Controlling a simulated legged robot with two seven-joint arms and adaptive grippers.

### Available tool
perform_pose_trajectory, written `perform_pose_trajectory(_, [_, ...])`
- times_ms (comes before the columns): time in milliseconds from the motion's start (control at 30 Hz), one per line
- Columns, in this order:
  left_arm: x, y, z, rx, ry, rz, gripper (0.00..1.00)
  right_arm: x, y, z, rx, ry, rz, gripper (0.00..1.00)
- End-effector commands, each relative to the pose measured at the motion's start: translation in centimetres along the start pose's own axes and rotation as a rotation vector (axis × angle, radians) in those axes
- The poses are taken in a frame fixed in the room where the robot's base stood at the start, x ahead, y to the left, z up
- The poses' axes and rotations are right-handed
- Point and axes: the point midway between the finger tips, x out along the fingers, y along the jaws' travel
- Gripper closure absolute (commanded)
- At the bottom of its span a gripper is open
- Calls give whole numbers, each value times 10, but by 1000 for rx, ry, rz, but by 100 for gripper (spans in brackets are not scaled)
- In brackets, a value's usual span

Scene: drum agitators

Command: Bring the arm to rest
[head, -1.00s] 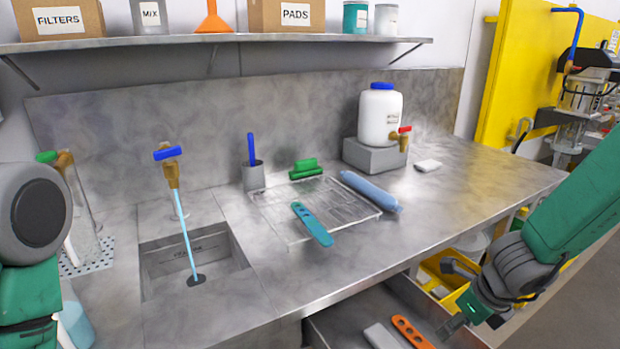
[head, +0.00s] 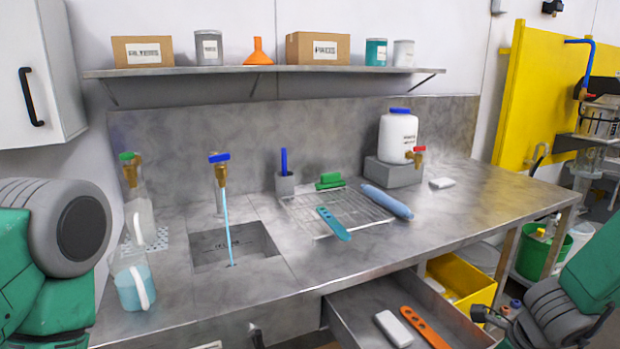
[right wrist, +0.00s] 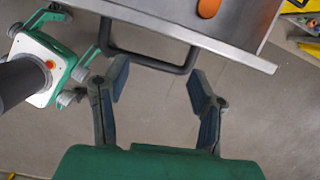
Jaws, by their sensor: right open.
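My right gripper (right wrist: 160,88) is open and empty in the right wrist view, its two dark fingers spread over the grey floor. In the head view my right arm is at the lower right corner, with part of the gripper (head: 490,314) beside the open drawer (head: 362,301). In the right wrist view the drawer's metal edge and dark handle (right wrist: 150,58) lie just beyond the fingertips, apart from them as far as I can tell. My left arm shows at the left edge of the head view; its gripper is out of the picture.
The drawer holds a white block (head: 393,328) and an orange tool (head: 425,327). A yellow bin (head: 462,287) stands beside it under the steel counter (head: 490,205). Blue liquid runs from the blue-handled tap (head: 221,172) into the sink. A jug (head: 133,286) stands near my left arm.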

Motion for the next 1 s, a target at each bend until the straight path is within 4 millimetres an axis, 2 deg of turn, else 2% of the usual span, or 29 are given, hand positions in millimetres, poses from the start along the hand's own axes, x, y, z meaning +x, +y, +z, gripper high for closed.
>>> perform_pose_trajectory(267, [0,0,-1,0,2,0,24,22,16,-45,-334,119,-13,48])
perform_pose_trajectory(467, [0,0,0,0,1,0,24,43,34,-95,-763,235,10,48])
perform_pose_trajectory(567, [0,0,0,0,1,0,24,54,48,-125,-1061,290,48,48])
perform_pose_trajectory(733, [0,0,0,0,1,0,24,70,89,-183,-1736,313,179,48])
perform_pose_trajectory(900, [0,0,0,0,1,0,24,76,139,-224,-2313,176,308,48])
perform_pose_trajectory(1000, [0,0,0,0,1,0,24,75,168,-242,-2562,51,358,48])
